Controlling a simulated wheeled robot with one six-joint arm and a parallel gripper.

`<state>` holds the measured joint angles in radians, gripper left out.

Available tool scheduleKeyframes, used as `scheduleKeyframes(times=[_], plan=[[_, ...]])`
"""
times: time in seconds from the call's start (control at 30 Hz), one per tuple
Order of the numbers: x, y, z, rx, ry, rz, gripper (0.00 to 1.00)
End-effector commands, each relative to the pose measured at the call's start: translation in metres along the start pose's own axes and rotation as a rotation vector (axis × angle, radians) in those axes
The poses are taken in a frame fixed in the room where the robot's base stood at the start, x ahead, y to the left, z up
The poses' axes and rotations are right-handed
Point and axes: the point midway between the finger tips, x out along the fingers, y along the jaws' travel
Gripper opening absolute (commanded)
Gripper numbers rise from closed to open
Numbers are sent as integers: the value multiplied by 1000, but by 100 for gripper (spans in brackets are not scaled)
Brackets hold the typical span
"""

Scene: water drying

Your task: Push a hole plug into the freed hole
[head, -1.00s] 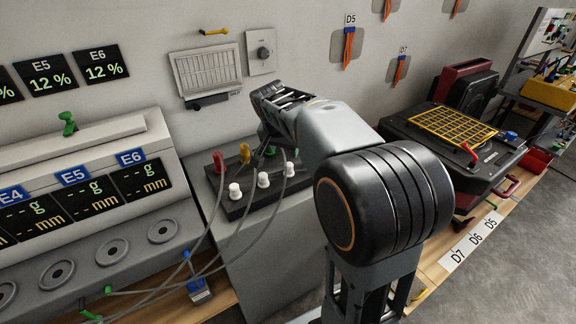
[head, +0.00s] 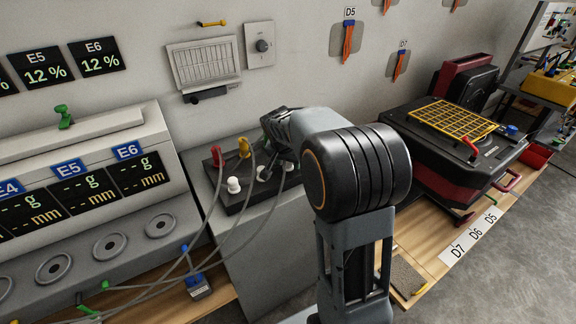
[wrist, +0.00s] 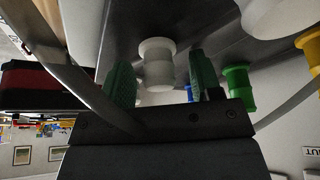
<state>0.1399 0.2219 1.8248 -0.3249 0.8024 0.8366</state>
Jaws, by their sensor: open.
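A black block (head: 238,203) on the grey cabinet carries white hole plugs. The left plug (head: 233,185) and the middle plug (head: 263,174) show in the head view; the right end is largely hidden by my gripper (head: 279,150). In the wrist view my gripper (wrist: 160,62) has its green fingers apart. A white plug (wrist: 156,65) appears between them; I cannot tell whether they touch it. A nearer white plug (wrist: 275,15) is at the upper right. I cannot make out an empty hole.
Red (head: 216,156) and yellow (head: 244,148) hose connectors stand at the block's back; a green connector (wrist: 236,86) shows in the wrist view. Grey hoses loop left across the block's front. The wall is close behind. A blue-topped clip (head: 196,283) lies below.

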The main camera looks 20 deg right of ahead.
Motion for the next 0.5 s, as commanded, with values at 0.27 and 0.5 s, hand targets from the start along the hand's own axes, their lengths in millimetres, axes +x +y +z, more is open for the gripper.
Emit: scheduleKeyframes(times=[0.27, 0.5], plan=[[0, 0, 0, 0, 0, 0, 54], [0, 0, 0, 0, 0, 0, 31]])
